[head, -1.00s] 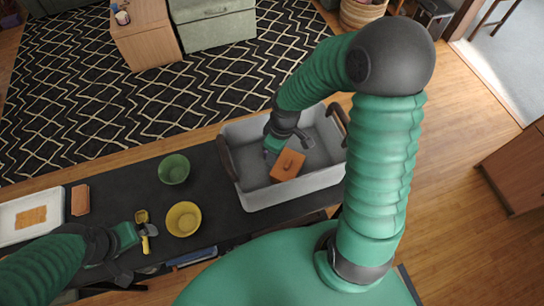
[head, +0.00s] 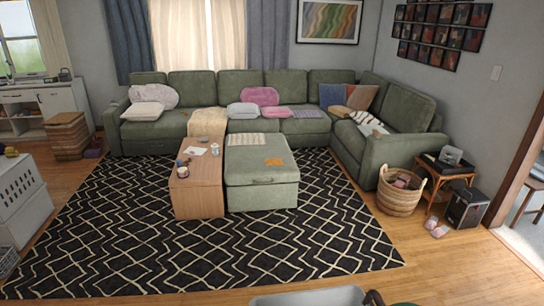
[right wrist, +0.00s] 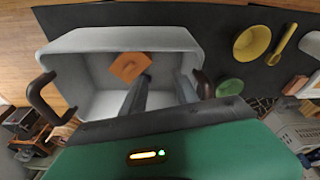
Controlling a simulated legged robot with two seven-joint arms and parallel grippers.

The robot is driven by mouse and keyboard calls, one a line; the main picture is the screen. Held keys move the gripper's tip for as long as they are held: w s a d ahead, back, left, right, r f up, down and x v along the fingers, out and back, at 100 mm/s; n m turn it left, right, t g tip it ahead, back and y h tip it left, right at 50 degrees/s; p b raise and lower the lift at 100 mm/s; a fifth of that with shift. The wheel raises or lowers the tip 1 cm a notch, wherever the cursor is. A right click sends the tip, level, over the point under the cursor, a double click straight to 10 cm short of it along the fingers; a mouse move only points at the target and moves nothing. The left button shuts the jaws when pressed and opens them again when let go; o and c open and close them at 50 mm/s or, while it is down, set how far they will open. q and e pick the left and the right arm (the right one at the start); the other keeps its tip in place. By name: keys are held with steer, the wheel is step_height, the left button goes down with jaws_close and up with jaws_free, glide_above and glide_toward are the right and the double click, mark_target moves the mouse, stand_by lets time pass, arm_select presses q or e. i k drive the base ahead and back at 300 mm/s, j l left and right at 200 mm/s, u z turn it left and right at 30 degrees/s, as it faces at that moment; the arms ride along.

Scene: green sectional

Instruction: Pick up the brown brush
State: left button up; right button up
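An orange-brown, flat-sided thing (right wrist: 127,68) lies in a grey tub (right wrist: 70,90) in the right wrist view. I cannot tell for sure that it is the brown brush. My right gripper (right wrist: 162,77) reaches over the tub with its two fingers apart and nothing between them. One fingertip is beside or over the edge of the orange-brown thing; contact is unclear. In the head view only the tub's rim (head: 310,298) shows at the bottom. My left gripper is in neither current view.
Dark brown handles (right wrist: 42,100) stick out from the tub's ends. Beside it on the dark tabletop are a green bowl (right wrist: 229,87), a yellow bowl (right wrist: 252,42) and a yellow scoop (right wrist: 284,42). A patterned rug (head: 200,255) and green sofa (head: 190,125) are farther off.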

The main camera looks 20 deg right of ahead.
mark_target(376, 134)
steer(key=k+l, duration=0.15)
steer(key=l, duration=0.3)
steer(key=k+l, duration=0.1)
steer(key=l, duration=0.35)
steer(key=k+l, duration=0.15)
steer(key=l, duration=0.35)
steer(key=k+l, duration=0.15)
steer(key=l, duration=0.3)
steer(key=k+l+z, duration=0.1)
steer(key=l, duration=0.35)
steer(key=k+l, duration=0.15)
steer(key=l, duration=0.3)
steer(key=i+l, duration=0.3)
steer(key=l, duration=0.25)
steer(key=i+l+z, duration=0.1)
steer(key=i+l, duration=0.25)
steer(key=l, duration=0.2)
steer(key=i+l, duration=0.35)
steer(key=l, duration=0.2)
steer(key=i+l+z, duration=0.1)
steer(key=i+l, duration=0.2)
steer(key=l, duration=0.2)
steer(key=i+l, duration=0.4)
steer(key=i+l+z, duration=0.1)
steer(key=i+l, duration=1.65)
steer(key=i, duration=0.3)
steer(key=l+z, duration=0.05)
